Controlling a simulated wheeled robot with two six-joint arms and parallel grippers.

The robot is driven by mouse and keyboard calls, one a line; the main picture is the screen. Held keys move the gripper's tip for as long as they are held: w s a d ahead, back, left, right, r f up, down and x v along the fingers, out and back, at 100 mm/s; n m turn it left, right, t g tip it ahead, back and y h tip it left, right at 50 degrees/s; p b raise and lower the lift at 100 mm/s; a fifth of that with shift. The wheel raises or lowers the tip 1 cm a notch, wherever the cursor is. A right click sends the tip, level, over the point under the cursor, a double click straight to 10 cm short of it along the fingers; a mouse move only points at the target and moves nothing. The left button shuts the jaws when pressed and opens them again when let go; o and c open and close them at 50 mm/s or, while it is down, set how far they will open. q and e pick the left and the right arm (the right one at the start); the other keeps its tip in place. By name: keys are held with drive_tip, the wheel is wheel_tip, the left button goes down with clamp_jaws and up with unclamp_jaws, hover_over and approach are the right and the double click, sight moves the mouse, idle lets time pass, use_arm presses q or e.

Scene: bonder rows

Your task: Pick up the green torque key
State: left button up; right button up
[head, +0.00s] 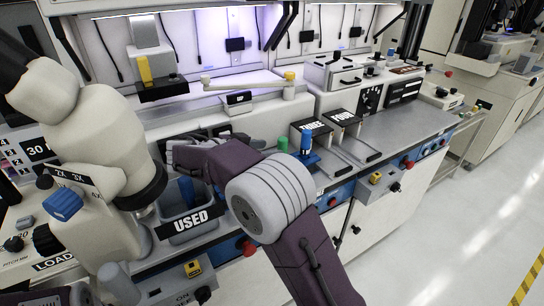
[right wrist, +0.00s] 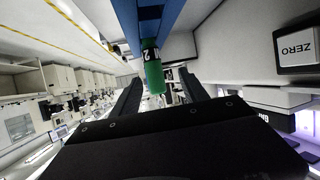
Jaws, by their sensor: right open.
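The green torque key (head: 283,145) stands at the bench's front side in the head view, partly hidden behind my right arm. My right gripper (right wrist: 160,92) is open, with one finger on each side of the key in the picture. I cannot tell whether either touches it. In the head view the right gripper is mostly hidden behind my purple arm link. The left gripper does not show.
A grey bin marked USED (head: 190,224) stands left of my right arm. A large beige instrument (head: 95,140) fills the left. The bench top right of the plates is largely clear.

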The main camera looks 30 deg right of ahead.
drive_tip(key=shift+s+d+r, duration=0.1)
drive_tip(key=shift+s+d, duration=0.6)
drive_tip(key=shift+d, duration=0.2)
drive_tip(key=shift+x, duration=1.15)
drive_tip(key=shift+w+d+f, duration=0.1)
drive_tip(key=shift+w+f, duration=0.15)
drive_tip(key=shift+w, duration=0.2)
drive_tip(key=x, duration=0.4)
drive_tip(key=shift+w+d+f, duration=0.15)
drive_tip(key=shift+d, duration=0.1)
clamp_jaws()
